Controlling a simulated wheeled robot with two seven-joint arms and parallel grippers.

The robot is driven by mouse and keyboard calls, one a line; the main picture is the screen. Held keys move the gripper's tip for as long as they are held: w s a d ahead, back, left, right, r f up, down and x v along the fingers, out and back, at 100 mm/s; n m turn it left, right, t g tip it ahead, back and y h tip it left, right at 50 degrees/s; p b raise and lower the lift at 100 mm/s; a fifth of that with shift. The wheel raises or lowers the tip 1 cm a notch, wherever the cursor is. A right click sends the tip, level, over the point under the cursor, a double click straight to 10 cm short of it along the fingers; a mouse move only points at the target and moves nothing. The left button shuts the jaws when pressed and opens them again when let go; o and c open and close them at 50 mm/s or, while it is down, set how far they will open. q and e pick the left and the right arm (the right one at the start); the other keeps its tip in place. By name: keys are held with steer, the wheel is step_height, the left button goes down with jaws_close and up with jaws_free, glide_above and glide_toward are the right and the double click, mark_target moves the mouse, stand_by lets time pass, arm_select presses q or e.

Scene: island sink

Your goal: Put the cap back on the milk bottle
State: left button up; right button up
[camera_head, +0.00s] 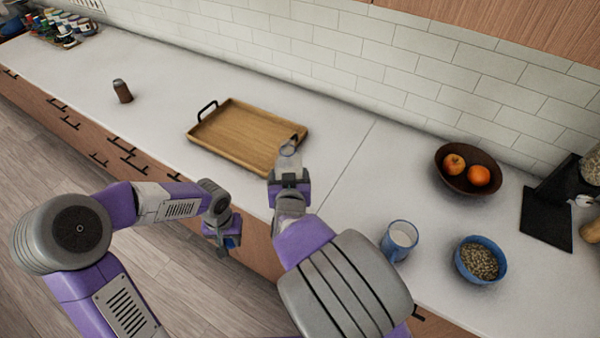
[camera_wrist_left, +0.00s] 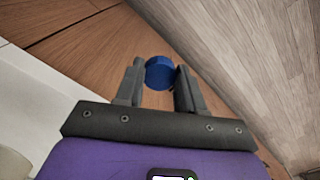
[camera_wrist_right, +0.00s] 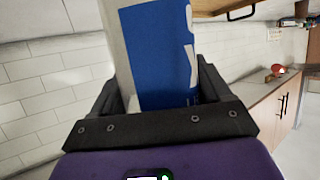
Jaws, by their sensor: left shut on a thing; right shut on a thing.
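My left gripper (camera_head: 230,240) is low in front of the counter edge. In the left wrist view the left gripper (camera_wrist_left: 160,80) is shut on a round blue cap (camera_wrist_left: 159,72) between its fingertips. My right gripper (camera_head: 289,178) is shut on the milk bottle (camera_head: 289,156), near the front edge of the tray. In the right wrist view the bottle (camera_wrist_right: 157,60) fills the space between the fingers and shows a blue and white label. The bottle's top looks clear and uncapped in the head view. The cap and bottle are apart, with the cap lower and to the left.
A wooden tray (camera_head: 226,145) with black handles lies behind the bottle. A brown jar (camera_head: 122,91) stands far left. At right are a blue glass of white liquid (camera_head: 399,240), a blue bowl (camera_head: 463,266) and a dark fruit bowl (camera_head: 447,181).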

steer(key=w+d, duration=0.2)
steer(key=d, duration=0.6)
steer(key=w+d, duration=0.2)
steer(key=d, duration=0.7)
steer(key=shift+d, duration=0.2)
steer(key=shift+s, duration=0.1)
